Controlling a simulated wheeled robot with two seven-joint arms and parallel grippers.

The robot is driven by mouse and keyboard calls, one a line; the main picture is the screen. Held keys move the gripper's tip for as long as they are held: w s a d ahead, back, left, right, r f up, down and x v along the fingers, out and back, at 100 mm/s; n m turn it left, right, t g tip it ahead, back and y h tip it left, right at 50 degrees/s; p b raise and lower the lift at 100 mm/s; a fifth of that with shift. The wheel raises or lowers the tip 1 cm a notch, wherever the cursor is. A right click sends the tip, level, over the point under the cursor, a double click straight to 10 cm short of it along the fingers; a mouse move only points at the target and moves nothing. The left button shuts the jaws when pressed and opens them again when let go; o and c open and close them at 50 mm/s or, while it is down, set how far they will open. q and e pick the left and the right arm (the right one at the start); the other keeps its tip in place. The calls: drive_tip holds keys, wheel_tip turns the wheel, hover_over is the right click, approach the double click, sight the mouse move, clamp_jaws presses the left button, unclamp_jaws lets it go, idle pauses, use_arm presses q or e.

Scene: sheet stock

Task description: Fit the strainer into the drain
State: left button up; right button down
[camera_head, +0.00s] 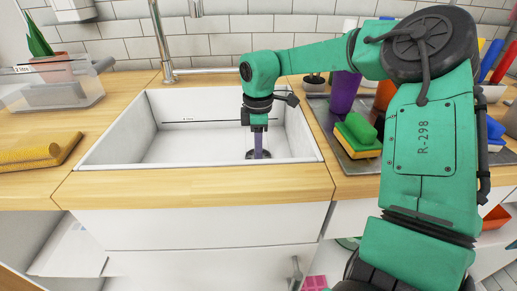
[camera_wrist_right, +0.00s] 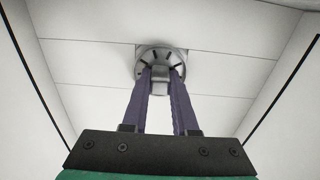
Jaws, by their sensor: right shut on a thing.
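The strainer (camera_wrist_right: 162,60) is a round, grey metal piece with dark slots and a knob. In the right wrist view my right gripper (camera_wrist_right: 160,88) has its two purple fingers shut on the knob. In the head view my right gripper (camera_head: 259,153) points straight down into the white sink (camera_head: 190,147), near the right side of its floor. A dark round shape (camera_head: 250,155) shows at the fingertips there, too small to tell strainer from drain. The drain is not clearly visible, and I cannot tell whether the strainer is seated or just above it. My left gripper is out of view.
The tap (camera_head: 161,45) rises behind the sink. The sink's left side is clear.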

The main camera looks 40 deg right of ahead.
drive_tip(key=shift+s+f, duration=0.1)
drive_tip(key=shift+f, duration=0.1)
drive_tip(key=c, duration=0.6)
unclamp_jaws()
drive_tip(key=o, duration=0.5)
drive_tip(key=shift+r, duration=0.1)
drive_tip(key=shift+r+p, duration=2.4)
drive_tip(key=shift+r, duration=1.1)
